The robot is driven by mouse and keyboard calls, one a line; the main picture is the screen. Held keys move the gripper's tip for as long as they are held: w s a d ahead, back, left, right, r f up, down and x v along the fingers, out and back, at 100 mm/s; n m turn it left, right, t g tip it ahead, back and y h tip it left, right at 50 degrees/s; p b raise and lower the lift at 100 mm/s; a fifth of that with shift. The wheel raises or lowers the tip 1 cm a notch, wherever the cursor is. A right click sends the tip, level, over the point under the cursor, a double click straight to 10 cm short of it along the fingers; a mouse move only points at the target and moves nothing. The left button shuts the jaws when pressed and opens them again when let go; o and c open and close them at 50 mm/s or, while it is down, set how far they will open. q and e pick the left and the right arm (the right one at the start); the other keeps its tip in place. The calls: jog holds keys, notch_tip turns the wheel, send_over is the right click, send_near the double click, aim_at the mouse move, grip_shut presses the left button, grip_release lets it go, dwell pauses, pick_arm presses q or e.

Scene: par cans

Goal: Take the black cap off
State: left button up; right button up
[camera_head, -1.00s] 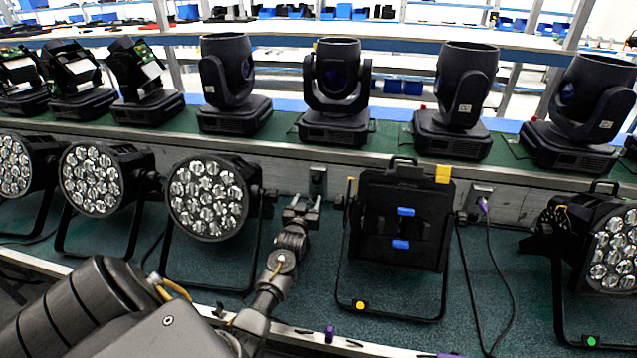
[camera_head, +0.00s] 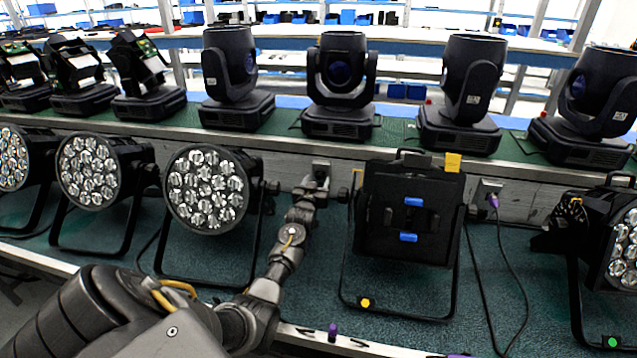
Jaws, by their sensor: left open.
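A black square cap (camera_head: 409,217) with two blue tabs on its face sits on the middle par can, which stands tilted on a black bracket. A yellow tag (camera_head: 452,162) shows at its top right corner. My left gripper (camera_head: 313,183) is open and empty, just left of this par can and apart from the cap. It points away toward the back rail. Whether the cap is latched cannot be told. My right gripper is not in view.
Par cans with round lens faces (camera_head: 208,189) stand left, and another (camera_head: 622,240) stands right. A purple-plugged cable (camera_head: 493,201) hangs right of the capped can. Several moving-head lights (camera_head: 341,85) line the shelf behind.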

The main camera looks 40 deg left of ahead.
pick_arm(q)
jog(key=shift+w+a+b, duration=0.25)
jog(key=shift+w+b, duration=0.05)
jog(key=shift+w, duration=0.25)
jog(key=shift+w+a, duration=0.1)
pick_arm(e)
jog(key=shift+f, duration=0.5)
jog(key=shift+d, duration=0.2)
